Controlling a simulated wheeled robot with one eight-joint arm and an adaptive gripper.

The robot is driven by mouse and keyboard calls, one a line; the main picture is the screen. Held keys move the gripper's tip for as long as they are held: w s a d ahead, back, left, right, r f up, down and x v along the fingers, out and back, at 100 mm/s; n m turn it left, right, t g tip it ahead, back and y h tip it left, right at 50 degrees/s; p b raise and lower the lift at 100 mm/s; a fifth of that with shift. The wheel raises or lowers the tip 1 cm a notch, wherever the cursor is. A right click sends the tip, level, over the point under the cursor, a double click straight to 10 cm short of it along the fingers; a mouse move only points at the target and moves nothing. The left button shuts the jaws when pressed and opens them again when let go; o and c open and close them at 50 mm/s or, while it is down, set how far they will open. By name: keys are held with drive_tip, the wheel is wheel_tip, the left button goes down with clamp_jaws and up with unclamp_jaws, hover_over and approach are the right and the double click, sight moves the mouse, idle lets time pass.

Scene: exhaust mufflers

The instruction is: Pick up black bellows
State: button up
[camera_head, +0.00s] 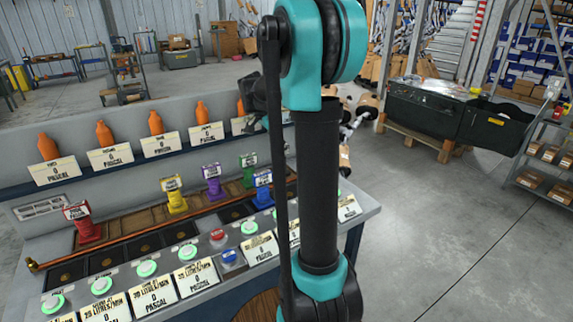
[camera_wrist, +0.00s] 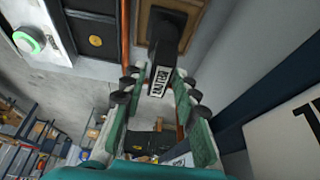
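The black bellows (camera_wrist: 169,34) shows in the wrist view at the top middle, with a white label (camera_wrist: 159,80) on its near part. It stands on a brown, wood-coloured base. My gripper (camera_wrist: 158,84) is open, with one finger on each side of the labelled part. Gaps seem to show between the fingers and the bellows, though contact is hard to judge. In the head view my own arm hides the black bellows, and the gripper cannot be made out clearly.
Red (camera_head: 84,224), yellow (camera_head: 174,195), purple (camera_head: 212,184), green (camera_head: 248,171) and blue (camera_head: 262,190) labelled pieces stand on the console. Orange bottles (camera_head: 104,133) line its back ledge. Green-lit buttons (camera_head: 146,268) run along the front. The floor (camera_head: 440,235) at right is clear.

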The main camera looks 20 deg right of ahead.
drive_tip(key=shift+d+f, duration=0.15)
drive_tip(key=shift+f, duration=0.25)
clamp_jaws()
